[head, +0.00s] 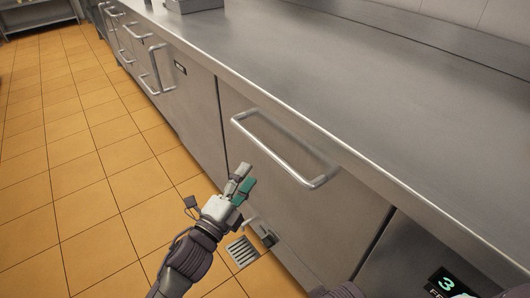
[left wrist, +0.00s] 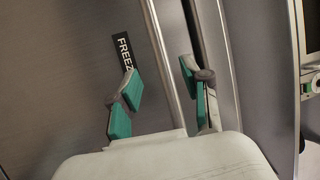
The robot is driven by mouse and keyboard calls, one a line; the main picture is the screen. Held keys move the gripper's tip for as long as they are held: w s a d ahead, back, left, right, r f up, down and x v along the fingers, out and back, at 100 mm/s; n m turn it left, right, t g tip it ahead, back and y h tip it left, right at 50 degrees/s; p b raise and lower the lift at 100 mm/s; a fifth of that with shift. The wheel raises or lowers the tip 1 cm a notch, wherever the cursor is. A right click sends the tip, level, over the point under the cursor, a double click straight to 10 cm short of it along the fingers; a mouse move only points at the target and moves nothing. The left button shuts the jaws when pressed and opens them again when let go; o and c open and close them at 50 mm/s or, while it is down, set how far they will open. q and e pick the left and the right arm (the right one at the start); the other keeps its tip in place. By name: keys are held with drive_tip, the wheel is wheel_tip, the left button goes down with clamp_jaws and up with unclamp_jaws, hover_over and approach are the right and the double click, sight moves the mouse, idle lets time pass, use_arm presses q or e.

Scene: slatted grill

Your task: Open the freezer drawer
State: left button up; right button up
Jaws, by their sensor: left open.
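The drawer front (head: 310,215) is a brushed steel panel under the counter, with a long bar handle (head: 272,152) across its upper part. The drawer looks flush with its neighbours. My left gripper (head: 244,180) is open and empty in front of the panel, below the handle in the head view and apart from it there. In the left wrist view, a steel bar (left wrist: 168,60) runs up the picture between the two green-padded fingers (left wrist: 160,82). I cannot tell how far it is from them. A black label reading "FREEZ" (left wrist: 124,52) shows behind the left finger. My right gripper is out of view.
The steel counter top (head: 360,80) overhangs the fronts. More handled fronts (head: 150,68) run to the far left. A floor drain (head: 242,252) lies below; the tiled floor (head: 60,150) at left is clear.

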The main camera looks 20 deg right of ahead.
sight(265, 150)
use_arm(q)
drive_tip(key=shift+b+x, duration=0.6)
drive_tip(key=shift+x, duration=4.25)
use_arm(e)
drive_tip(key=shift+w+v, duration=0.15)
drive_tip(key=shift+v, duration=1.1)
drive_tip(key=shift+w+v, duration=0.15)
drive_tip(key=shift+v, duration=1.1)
use_arm(q)
drive_tip(key=shift+c, duration=0.3)
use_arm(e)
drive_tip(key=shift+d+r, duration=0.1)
use_arm(q)
clamp_jaws()
